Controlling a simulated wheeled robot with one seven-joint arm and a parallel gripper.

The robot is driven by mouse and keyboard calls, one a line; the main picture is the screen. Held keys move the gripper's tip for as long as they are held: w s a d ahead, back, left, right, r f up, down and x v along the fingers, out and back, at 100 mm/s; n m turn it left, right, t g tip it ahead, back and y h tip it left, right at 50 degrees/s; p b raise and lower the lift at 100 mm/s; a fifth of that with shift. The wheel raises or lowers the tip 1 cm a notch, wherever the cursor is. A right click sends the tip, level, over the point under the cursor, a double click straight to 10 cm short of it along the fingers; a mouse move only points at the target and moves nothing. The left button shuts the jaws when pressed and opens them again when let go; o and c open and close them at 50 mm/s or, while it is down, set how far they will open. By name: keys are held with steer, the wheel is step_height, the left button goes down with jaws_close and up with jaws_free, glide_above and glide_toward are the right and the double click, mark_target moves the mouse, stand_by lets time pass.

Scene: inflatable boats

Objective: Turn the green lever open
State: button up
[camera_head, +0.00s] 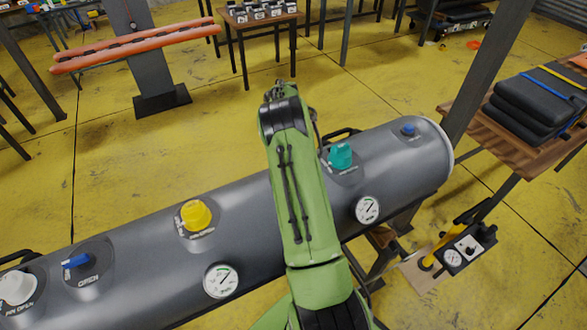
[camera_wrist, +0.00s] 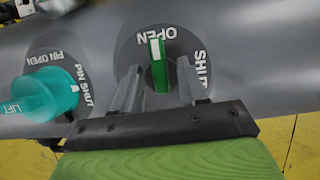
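In the wrist view the green lever (camera_wrist: 159,75) stands on a round dark plate on the grey tube. Its white-marked end points up at the word OPEN; the word SHUT is to its right. My gripper (camera_wrist: 159,66) is open, with one finger on each side of the lever. Gaps show between the lever and both fingers; contact is not visible. In the head view my green arm hides the lever and my fingertips.
A teal knob (camera_wrist: 45,97) sits left of the lever; it also shows in the head view (camera_head: 341,155). The grey tube (camera_head: 130,275) also bears a yellow knob (camera_head: 196,214), blue levers, a white knob (camera_head: 17,287) and gauges (camera_head: 367,209). A post (camera_head: 490,75) stands right.

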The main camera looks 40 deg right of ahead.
steer(key=p+v, duration=0.2)
steer(key=v, duration=1)
steer(key=shift+p, duration=0.35)
